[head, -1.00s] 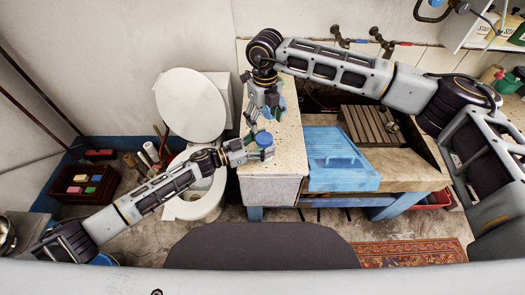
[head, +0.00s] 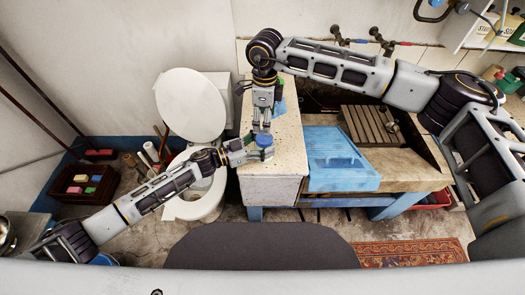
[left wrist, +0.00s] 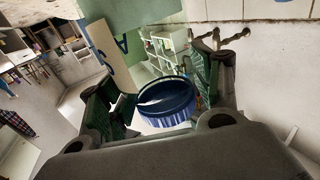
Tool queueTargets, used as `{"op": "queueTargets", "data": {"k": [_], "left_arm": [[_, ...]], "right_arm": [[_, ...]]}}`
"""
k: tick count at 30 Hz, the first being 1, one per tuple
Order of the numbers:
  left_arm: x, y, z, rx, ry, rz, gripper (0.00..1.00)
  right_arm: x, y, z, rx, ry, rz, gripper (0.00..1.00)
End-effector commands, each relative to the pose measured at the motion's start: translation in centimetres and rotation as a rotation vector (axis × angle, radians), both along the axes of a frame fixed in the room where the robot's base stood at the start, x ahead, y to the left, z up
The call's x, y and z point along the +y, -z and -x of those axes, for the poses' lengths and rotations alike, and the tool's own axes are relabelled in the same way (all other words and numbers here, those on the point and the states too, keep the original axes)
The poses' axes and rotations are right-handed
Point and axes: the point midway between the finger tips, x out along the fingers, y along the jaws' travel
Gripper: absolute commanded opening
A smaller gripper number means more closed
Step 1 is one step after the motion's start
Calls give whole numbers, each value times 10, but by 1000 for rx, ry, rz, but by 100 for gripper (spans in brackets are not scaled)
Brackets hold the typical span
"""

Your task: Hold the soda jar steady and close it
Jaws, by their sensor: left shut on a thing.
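The soda jar (head: 266,152) stands upright at the front left part of the speckled stone ledge, with a blue lid (head: 265,140) on top. The ribbed blue lid (left wrist: 168,100) also shows in the left wrist view, between the green-padded fingers. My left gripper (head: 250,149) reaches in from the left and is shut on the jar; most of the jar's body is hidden. My right gripper (head: 262,128) points straight down just above and behind the lid. I cannot tell whether it touches the lid or how wide its fingers are.
A blue thing (head: 280,106) lies on the ledge (head: 288,150) behind my right gripper. A toilet (head: 192,110) stands to the left.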

Motion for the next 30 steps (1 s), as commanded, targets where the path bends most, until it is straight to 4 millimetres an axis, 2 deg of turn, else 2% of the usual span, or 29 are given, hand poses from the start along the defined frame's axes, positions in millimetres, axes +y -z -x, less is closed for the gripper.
{"op": "queueTargets", "data": {"k": [30], "left_arm": [[0,0,0,0,-1,-1,0]], "right_arm": [[0,0,0,1,-838,0,71]]}}
